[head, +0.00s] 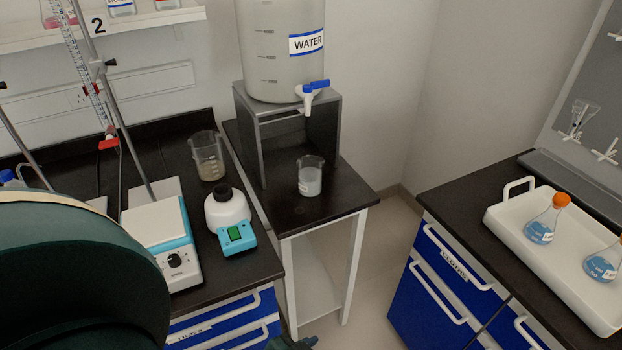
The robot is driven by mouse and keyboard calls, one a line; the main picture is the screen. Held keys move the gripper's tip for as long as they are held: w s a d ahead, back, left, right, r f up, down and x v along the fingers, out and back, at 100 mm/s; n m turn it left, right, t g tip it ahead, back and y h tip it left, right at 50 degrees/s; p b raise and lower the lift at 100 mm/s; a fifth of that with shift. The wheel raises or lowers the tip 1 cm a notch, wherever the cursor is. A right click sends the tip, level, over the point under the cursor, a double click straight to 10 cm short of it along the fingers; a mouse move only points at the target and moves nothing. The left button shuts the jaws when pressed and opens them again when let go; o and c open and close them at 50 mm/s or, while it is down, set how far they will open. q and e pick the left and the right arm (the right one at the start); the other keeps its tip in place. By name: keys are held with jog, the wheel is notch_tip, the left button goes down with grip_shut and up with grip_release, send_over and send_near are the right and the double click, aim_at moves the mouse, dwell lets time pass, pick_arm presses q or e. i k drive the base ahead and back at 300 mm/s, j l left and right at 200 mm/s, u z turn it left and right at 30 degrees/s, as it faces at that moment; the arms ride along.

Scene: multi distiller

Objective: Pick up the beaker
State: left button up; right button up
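A small glass beaker (310,178) stands upright on the black stand top, in front of the water tank's tap. It holds something whitish, perhaps liquid. A second, larger glass beaker (207,158) stands on the left bench, with a brownish-looking bottom. Neither gripper's fingers show. A large dark green part of my own body fills the lower left, and a small dark part shows at the bottom edge. Nothing of mine touches either beaker.
A water tank (275,75) with a blue tap sits on a grey riser (333,120) behind the small beaker. A hotplate stirrer (160,240) and a white-and-blue device (228,215) stand left. A white tray (512,222) with flasks is right. Floor shows between the benches.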

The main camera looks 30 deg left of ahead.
aim_at(310, 167)
jog(key=i, duration=0.15)
jog(key=i+l+u, duration=0.1)
jog(key=u, duration=0.3)
jog(key=i+l+u, duration=0.15)
jog(key=u, duration=0.3)
